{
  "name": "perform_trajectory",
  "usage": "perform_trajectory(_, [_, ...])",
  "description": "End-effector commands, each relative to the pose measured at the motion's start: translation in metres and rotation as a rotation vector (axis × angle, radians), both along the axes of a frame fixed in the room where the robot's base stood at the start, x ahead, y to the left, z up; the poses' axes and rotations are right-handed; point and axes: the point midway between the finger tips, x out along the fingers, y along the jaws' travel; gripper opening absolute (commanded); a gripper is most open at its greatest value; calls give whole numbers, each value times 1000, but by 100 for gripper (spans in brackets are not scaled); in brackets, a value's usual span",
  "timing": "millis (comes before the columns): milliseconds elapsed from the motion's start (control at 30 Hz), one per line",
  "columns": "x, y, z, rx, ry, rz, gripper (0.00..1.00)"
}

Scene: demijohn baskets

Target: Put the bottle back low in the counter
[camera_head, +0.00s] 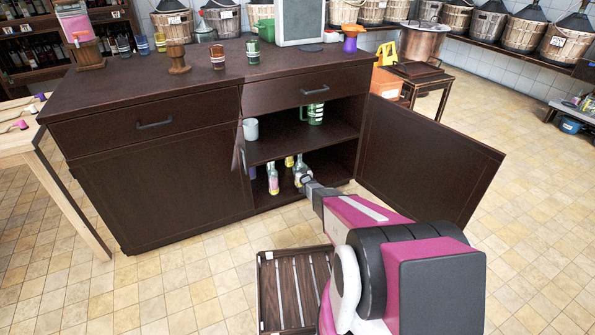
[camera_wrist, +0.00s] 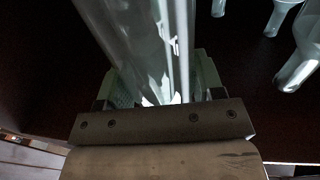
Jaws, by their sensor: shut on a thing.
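My gripper (camera_head: 306,181) reaches into the open lower compartment of the dark brown counter (camera_head: 150,205). It is shut on a clear glass bottle (camera_head: 299,171), which looks upright or nearly so near the bottom board. In the wrist view the bottle (camera_wrist: 150,45) rises between the two fingers (camera_wrist: 155,92). Whether its base touches the board is hidden. Another bottle (camera_head: 272,179) stands to its left in the same low compartment, and a yellowish one (camera_head: 289,161) is behind.
The counter's right door (camera_head: 425,160) stands wide open beside my arm. A white mug (camera_head: 250,129) and a green striped mug (camera_head: 313,113) are on the shelf above. A dark slatted crate (camera_head: 290,290) is on the floor in front. More glassware (camera_wrist: 298,68) shows at right in the wrist view.

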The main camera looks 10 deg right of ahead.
Motion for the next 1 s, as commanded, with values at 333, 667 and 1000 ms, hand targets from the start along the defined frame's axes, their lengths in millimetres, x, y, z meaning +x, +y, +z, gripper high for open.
perform_trajectory(333, [26, 5, 1, 0, -2, 0, 19])
perform_trajectory(667, [46, 8, -12, 1, 0, 0, 19])
perform_trajectory(1000, [45, 8, -34, 0, -2, 0, 19])
